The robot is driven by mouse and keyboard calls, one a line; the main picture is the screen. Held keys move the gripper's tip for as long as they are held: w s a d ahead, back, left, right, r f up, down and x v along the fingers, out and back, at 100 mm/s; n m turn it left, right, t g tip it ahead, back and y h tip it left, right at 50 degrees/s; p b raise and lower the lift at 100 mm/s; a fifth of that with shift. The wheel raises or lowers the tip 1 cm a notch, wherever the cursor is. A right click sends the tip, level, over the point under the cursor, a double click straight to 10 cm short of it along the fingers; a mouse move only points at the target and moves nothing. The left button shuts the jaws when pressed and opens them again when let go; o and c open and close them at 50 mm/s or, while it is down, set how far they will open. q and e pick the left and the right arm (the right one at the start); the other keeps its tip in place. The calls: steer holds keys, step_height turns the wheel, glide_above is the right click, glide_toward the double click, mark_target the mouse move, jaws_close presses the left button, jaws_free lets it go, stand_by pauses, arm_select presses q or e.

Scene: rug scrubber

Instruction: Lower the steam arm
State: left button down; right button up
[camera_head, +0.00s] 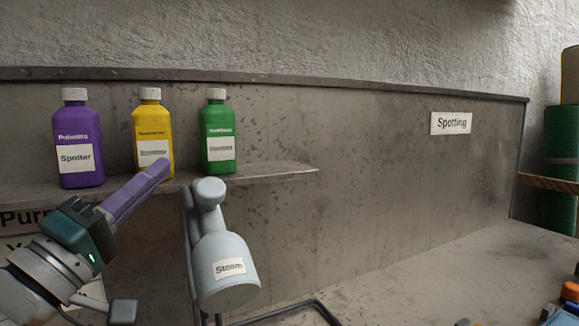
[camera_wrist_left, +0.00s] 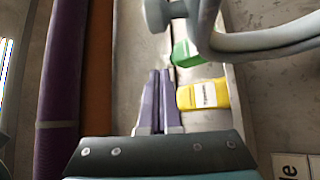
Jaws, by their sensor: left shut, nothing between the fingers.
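The steam arm's pale grey-blue head (camera_head: 225,280), labelled "Steam", hangs below the shelf, right of centre-left in the head view. A rounded joint tops it, and a grey tube runs down its left side. Its grey tubing (camera_wrist_left: 265,40) also crosses the top right of the left wrist view. My left gripper (camera_head: 160,168) has purple fingers and is shut and empty. Its fingertips are left of the steam arm's top joint, in front of the yellow bottle in the head view, apart from the steam arm. It also shows in the left wrist view (camera_wrist_left: 163,75). My right gripper is out of view.
A purple bottle (camera_head: 79,135), a yellow bottle (camera_head: 152,125) and a green bottle (camera_head: 217,130) stand on the shelf (camera_head: 280,171). A "Spotting" sign (camera_head: 451,123) is on the back panel. The worktop (camera_head: 430,275) at right is mostly clear, with small coloured items at its corner.

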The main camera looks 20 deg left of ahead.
arm_select(q)
steer(key=w+d, duration=0.1)
steer(key=w+d+f+p, duration=0.1)
steer(key=d, duration=0.1)
steer(key=shift+d, duration=0.2)
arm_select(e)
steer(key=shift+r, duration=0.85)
arm_select(q)
steer(key=shift+f, duration=0.1)
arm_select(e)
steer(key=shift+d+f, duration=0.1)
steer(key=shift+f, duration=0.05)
